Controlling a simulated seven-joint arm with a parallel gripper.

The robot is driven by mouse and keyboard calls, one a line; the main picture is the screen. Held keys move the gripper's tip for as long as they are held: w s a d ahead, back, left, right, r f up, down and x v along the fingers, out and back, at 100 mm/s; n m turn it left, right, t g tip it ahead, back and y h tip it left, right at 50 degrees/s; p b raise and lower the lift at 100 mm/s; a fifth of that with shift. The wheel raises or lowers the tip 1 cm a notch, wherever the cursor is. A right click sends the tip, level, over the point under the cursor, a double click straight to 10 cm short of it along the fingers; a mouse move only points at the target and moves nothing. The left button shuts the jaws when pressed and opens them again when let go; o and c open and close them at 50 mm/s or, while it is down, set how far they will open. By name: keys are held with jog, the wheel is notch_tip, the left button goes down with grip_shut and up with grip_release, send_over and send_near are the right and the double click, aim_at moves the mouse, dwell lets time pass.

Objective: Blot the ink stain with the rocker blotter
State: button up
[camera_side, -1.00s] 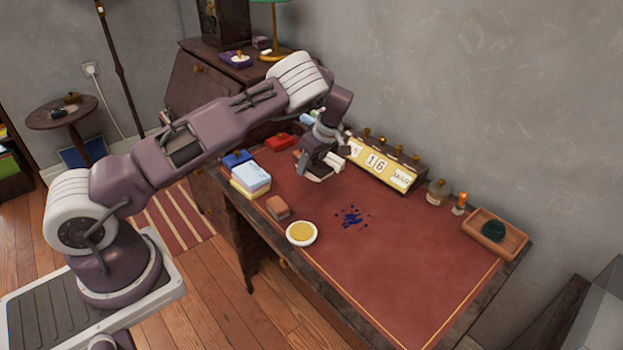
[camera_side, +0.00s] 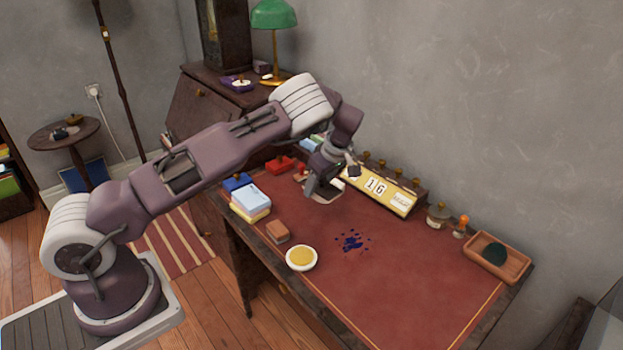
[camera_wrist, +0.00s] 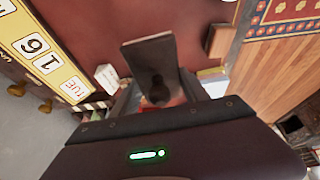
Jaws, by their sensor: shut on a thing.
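My gripper (camera_side: 325,187) is shut on the rocker blotter and holds it over the back left part of the desk's red top. In the wrist view the blotter (camera_wrist: 147,52) is a dark flat piece with a dark knob between the fingers (camera_wrist: 157,95). In the side view only a pale lower edge of the blotter (camera_side: 327,199) shows beneath the fingers. I cannot tell whether it touches the desk. The ink stain (camera_side: 352,242) is a dark blue splash with small drops around it, in front and to the right of my gripper. It is not visible in the wrist view.
A calendar (camera_side: 378,188) reading 16 stands close behind my gripper. A yellow-filled dish (camera_side: 301,258), a brown block (camera_side: 277,231) and stacked boxes (camera_side: 250,200) lie along the left edge. Ink bottles (camera_side: 438,215) and a tray (camera_side: 497,258) stand at the right. The desk's front right is clear.

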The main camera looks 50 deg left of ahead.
send_over(343, 241)
jog(key=d, duration=0.1)
notch_tip(343, 241, down, 3)
notch_tip(343, 241, down, 4)
jog(key=shift+d+r, duration=0.1)
jog(key=shift+d, duration=0.05)
jog(key=shift+w+f, duration=0.1)
jog(key=shift+f, duration=0.8)
jog(key=shift+f, duration=0.4)
jog(key=shift+d+y, duration=0.25)
jog(key=shift+y, duration=0.35)
jog(key=shift+d+r+y, duration=0.15)
jog(key=shift+y, duration=0.55)
